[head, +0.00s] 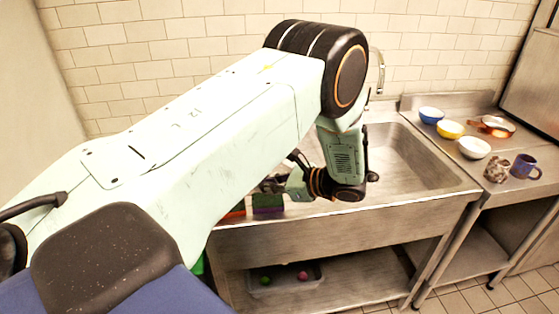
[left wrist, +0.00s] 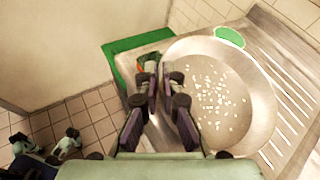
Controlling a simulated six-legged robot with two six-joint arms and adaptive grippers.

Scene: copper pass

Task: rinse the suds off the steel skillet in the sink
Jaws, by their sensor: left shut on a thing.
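The steel skillet (left wrist: 245,118) shows in the left wrist view as a wide grey pan, with many small white suds flecks across its middle. It is over or on a grooved steel drainboard (left wrist: 292,85); I cannot tell if it touches it. My left gripper (left wrist: 162,82) is shut at the skillet's left side, on what appears to be its handle, mostly hidden between the fingers. In the head view my left gripper (head: 272,186) is at the sink's front left, and my arm hides the skillet. The sink basin (head: 415,150) is to its right. My right gripper is out of view.
A tap (head: 378,68) rises behind the basin. The right counter holds a blue bowl (head: 431,115), yellow bowl (head: 450,130), white bowl (head: 474,148), copper pan (head: 497,127) and two mugs (head: 525,167). The visible basin is clear.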

